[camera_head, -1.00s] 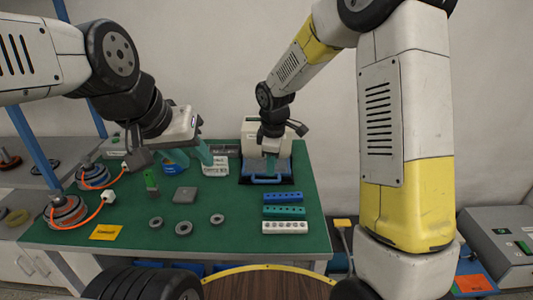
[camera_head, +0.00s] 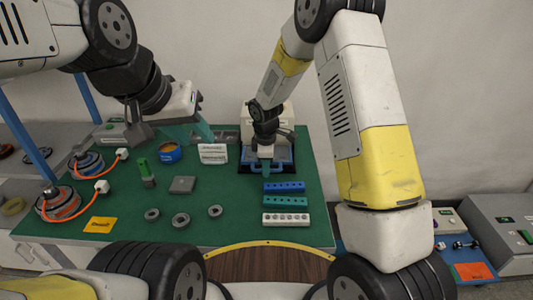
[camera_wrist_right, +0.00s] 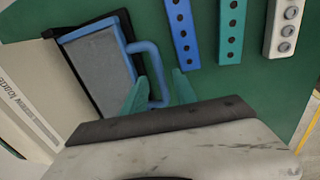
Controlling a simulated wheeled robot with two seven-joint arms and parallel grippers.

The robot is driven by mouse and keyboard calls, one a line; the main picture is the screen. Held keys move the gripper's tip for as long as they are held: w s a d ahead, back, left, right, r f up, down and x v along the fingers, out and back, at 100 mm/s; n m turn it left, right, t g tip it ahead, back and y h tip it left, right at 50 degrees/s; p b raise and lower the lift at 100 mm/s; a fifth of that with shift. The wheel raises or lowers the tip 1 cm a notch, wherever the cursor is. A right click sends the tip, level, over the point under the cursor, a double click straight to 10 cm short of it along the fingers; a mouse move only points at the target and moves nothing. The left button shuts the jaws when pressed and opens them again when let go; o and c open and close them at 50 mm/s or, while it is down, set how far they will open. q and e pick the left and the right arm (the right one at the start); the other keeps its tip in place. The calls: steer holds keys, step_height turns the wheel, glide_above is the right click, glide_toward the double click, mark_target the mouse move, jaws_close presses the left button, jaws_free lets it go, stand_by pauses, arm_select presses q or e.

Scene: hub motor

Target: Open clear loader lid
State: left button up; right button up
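The loader (camera_head: 281,114) is a pale machine at the back of the green table. Its lid (camera_wrist_right: 100,62) has a blue frame, a grey-looking clear panel and a blue handle (camera_wrist_right: 155,62); it looks shut and flat. In the head view my right arm partly covers the lid (camera_head: 285,155). My right gripper (camera_wrist_right: 160,76) is at the handle, with its teal fingers apart and the handle's outer bar between them; contact is unclear. It also shows in the head view (camera_head: 265,168). My left gripper (camera_head: 191,132) is open and empty above the table's back left.
Blue, teal and white hole blocks (camera_head: 286,202) lie in front of the loader. A white labelled box (camera_head: 212,153) and a blue round container (camera_head: 168,153) stand left of it. Grey rings (camera_head: 180,220) and a grey square block (camera_head: 182,184) lie mid-table. Hub motors (camera_head: 60,204) sit at left.

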steer(key=shift+c, duration=0.4)
jaws_close()
stand_by(1.1)
